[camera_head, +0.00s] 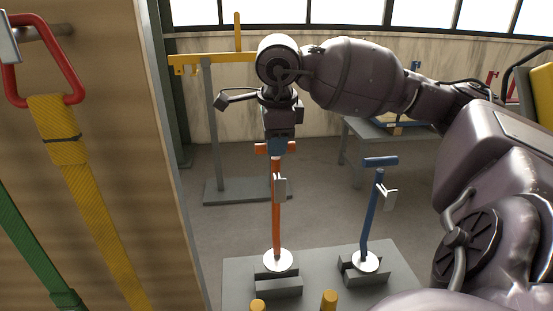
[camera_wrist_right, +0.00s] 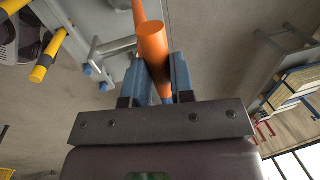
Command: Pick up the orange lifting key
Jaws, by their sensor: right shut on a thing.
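The orange lifting key (camera_head: 277,225) stands upright, with its white disc at the bottom on a grey block in the head view. My right gripper (camera_head: 276,150) comes down from above and is shut on its top crossbar. In the right wrist view the orange bar of the key (camera_wrist_right: 153,47) lies between the blue fingers of my right gripper (camera_wrist_right: 160,82). The lower end of the key is not clear in that view. My left gripper is not in view.
A blue lifting key (camera_head: 370,215) stands on a second block to the right. Both blocks sit on a grey table (camera_head: 318,293). A wooden wall with a yellow strap (camera_head: 90,200) and red hook fills the left. A yellow bar on a stand (camera_head: 212,120) and another table (camera_head: 365,135) are behind.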

